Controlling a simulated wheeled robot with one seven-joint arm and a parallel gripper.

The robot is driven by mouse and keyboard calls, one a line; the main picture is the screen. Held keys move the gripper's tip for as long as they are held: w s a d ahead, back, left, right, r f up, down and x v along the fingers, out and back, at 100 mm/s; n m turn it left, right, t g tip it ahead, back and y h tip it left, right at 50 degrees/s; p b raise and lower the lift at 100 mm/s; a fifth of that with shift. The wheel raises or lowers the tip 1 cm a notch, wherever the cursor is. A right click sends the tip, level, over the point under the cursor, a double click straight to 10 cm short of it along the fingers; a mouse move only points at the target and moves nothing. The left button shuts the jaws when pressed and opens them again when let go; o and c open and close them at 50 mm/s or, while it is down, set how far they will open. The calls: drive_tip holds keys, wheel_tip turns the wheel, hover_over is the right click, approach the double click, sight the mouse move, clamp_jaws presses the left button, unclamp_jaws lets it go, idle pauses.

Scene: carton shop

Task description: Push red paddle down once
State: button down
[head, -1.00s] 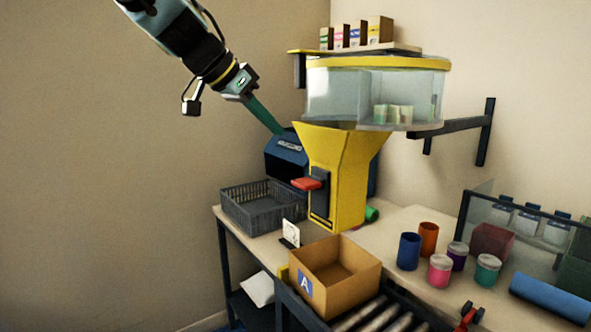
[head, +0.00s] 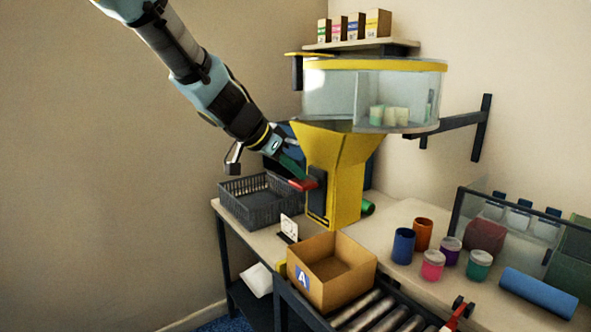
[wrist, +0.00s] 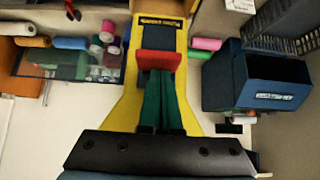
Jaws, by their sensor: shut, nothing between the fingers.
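The red paddle (head: 303,184) sticks out from a dark plate on the front of the yellow dispenser (head: 345,170). It also shows in the wrist view (wrist: 158,60) as a red block. My gripper (head: 298,176) is shut and empty, its green fingers together. In the head view the fingertips are just above the paddle. In the wrist view my gripper (wrist: 158,76) has its tips at the paddle's edge. I cannot tell for sure whether they touch it. The paddle stands out roughly level.
An open carton marked A (head: 330,272) stands on rollers below the dispenser. A grey crate (head: 258,203) is to the left, with a dark blue box (wrist: 258,82) nearby. Cups and jars (head: 404,246) stand to the right.

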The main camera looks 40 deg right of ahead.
sight(294, 183)
wheel_tip(294, 183, down, 4)
drive_tip(key=b, duration=0.6)
drive_tip(key=shift+f, duration=0.2)
drive_tip(key=shift+a, duration=0.1)
drive_tip(key=shift+r, duration=0.15)
drive_tip(key=shift+r+p, duration=0.35)
wheel_tip(294, 183, up, 3)
drive_tip(key=shift+r+p, duration=0.2)
drive_tip(key=shift+p, duration=0.8)
drive_tip(key=b+v, duration=0.3)
drive_tip(key=v, duration=0.7)
